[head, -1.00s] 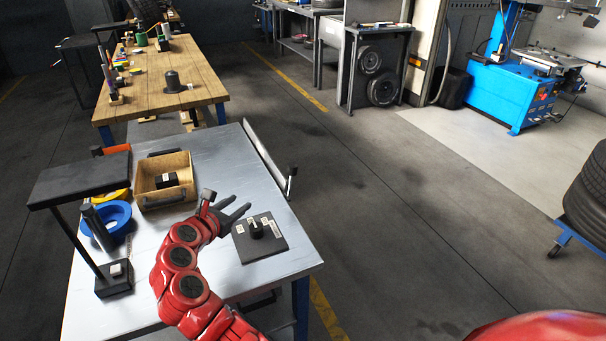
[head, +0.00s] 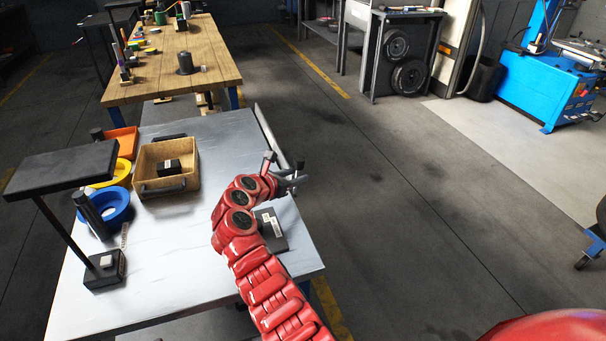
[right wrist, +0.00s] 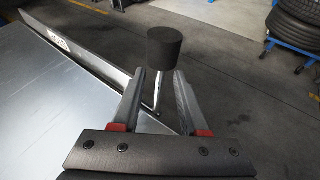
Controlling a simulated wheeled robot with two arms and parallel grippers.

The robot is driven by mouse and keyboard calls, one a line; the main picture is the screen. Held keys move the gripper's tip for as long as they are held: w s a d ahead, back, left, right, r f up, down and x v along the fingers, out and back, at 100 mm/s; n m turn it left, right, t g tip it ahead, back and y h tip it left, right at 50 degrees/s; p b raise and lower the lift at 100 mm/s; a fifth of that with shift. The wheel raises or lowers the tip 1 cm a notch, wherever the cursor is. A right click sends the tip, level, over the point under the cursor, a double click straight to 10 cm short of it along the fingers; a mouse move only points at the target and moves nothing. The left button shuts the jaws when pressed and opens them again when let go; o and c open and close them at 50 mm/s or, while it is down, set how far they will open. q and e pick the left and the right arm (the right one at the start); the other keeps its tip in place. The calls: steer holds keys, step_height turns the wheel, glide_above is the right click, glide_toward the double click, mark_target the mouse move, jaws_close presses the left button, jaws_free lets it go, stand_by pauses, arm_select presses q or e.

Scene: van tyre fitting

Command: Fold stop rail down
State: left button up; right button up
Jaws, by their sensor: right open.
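The stop rail (head: 270,132) is a long, thin grey strip along the right edge of the steel-topped table (head: 200,255). It stands up above the tabletop, and it also shows in the right wrist view (right wrist: 88,57). At its near end a slim metal stem carries a black cylindrical knob (right wrist: 164,44). My right gripper (head: 287,177) is at this end of the rail. In the right wrist view its open fingers (right wrist: 160,88) lie either side of the stem, below the knob, with gaps showing. My left gripper is not in view.
A black plate (head: 270,232) lies on the table under my right forearm. A wooden tray (head: 146,187), a blue ring (head: 117,207) and a black stand (head: 62,166) occupy the left side. Open floor (head: 400,220) lies right of the table.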

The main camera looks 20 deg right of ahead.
steer(key=shift+b+x, duration=0.3)
steer(key=shift+x, duration=1.9)
jaws_close()
